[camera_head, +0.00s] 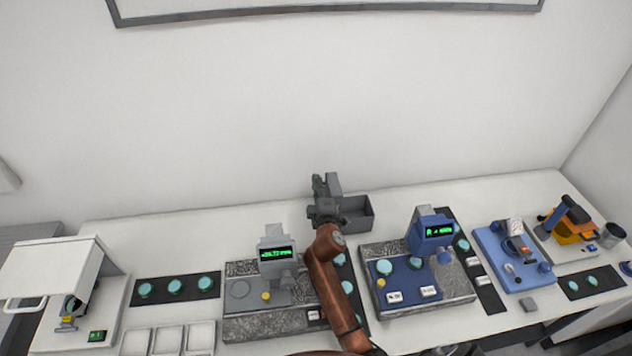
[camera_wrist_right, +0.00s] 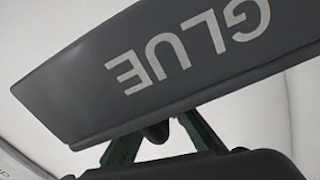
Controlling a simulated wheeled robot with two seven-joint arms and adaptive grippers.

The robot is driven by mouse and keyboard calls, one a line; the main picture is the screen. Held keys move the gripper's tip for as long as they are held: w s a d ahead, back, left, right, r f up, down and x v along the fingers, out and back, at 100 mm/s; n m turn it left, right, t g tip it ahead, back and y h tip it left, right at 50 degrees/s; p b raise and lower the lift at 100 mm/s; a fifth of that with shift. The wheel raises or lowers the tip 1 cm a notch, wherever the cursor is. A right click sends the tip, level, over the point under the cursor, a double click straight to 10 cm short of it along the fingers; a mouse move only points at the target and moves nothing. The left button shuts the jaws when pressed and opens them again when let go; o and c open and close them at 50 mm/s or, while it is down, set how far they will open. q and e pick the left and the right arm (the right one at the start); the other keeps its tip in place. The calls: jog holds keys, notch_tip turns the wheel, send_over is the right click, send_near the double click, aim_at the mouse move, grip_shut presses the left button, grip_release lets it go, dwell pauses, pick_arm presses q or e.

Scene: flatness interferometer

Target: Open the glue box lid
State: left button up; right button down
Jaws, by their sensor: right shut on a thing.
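The grey glue box (camera_head: 358,216) stands at the back of the bench, with its dark inside showing. A grey lid (camera_head: 334,184) stands raised at the box's left side, beside my right gripper (camera_head: 321,190). In the right wrist view the lid (camera_wrist_right: 95,90) fills the upper part, with the word GLUE upside down on it. My right gripper's green fingers (camera_wrist_right: 160,130) meet the lid's lower edge and are shut on it. The exact grip point is partly hidden behind the lid. My left gripper is out of view.
My right arm reaches over the bench between a grey gauge station (camera_head: 276,258) and a blue one (camera_head: 430,232). Teal discs lie on black mats (camera_head: 160,291). A white machine (camera_head: 50,275) stands left. The back left bench strip is clear.

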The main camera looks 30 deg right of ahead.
jog(key=c, duration=2.1)
grip_release()
jog(key=shift+d+f, duration=0.15)
jog(key=v, duration=1.2)
jog(key=shift+s, duration=0.1)
